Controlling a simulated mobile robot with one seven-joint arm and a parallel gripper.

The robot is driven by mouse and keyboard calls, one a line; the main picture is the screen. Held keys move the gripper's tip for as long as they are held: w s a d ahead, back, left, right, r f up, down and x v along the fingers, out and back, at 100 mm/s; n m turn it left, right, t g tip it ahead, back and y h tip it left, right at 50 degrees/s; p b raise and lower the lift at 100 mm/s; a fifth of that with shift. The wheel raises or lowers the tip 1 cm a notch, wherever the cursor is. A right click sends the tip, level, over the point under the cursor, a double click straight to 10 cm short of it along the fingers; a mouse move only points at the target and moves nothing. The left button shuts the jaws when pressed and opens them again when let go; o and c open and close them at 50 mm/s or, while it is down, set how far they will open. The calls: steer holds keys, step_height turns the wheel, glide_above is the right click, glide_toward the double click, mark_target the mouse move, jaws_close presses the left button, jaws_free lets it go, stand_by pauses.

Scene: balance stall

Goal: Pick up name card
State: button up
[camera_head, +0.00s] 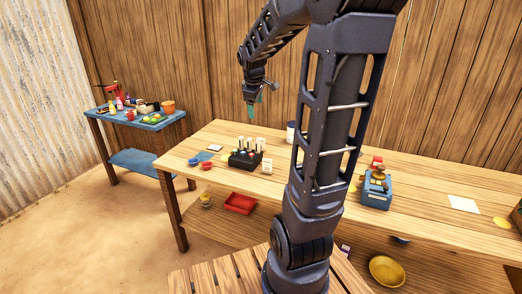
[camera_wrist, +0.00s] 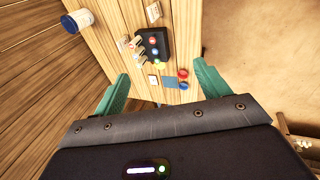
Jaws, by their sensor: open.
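My gripper (camera_head: 256,104) is in the air above the table's left part. Its teal fingers are spread wide and empty in the wrist view (camera_wrist: 161,70).
The black rack (camera_head: 241,161) holds several upright pieces. A white can (camera_head: 291,130) stands behind. A blue device (camera_head: 376,190) and a white sheet (camera_head: 463,204) are farther right.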

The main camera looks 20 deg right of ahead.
steer(key=w+d+f+n, duration=0.35)
steer(key=w+f, duration=0.25)
steer(key=w, duration=0.3)
steer(key=w+d+f+n+h, duration=0.1)
steer(key=w+d+f+n, duration=0.2)
steer(key=w+f+n, duration=0.4)
steer(key=w+d+f+n, duration=0.2)
steer(key=w+d+f, duration=0.25)
steer(key=w, duration=0.55)
steer(key=shift+w+d+f+n+g, duration=0.15)
steer(key=shift+w+d+f+n, duration=1.1)
steer(key=shift+f, duration=2.45)
steer(key=shift+w+d+f+n+g, duration=0.15)
steer(key=shift+w+d+f, duration=0.55)
steer(key=shift+w+f, duration=2.15)
steer(key=shift+w+d+f+n+g, duration=0.2)
steer(key=shift+w+d+f+n, duration=0.65)
steer(key=shift+f, duration=3.65)
steer(key=shift+s+d, duration=0.1)
steer(key=shift+s, duration=0.05)
steer(key=c, duration=1.1)
steer(key=shift+o, duration=0.2)
steer(key=shift+r, duration=0.15)
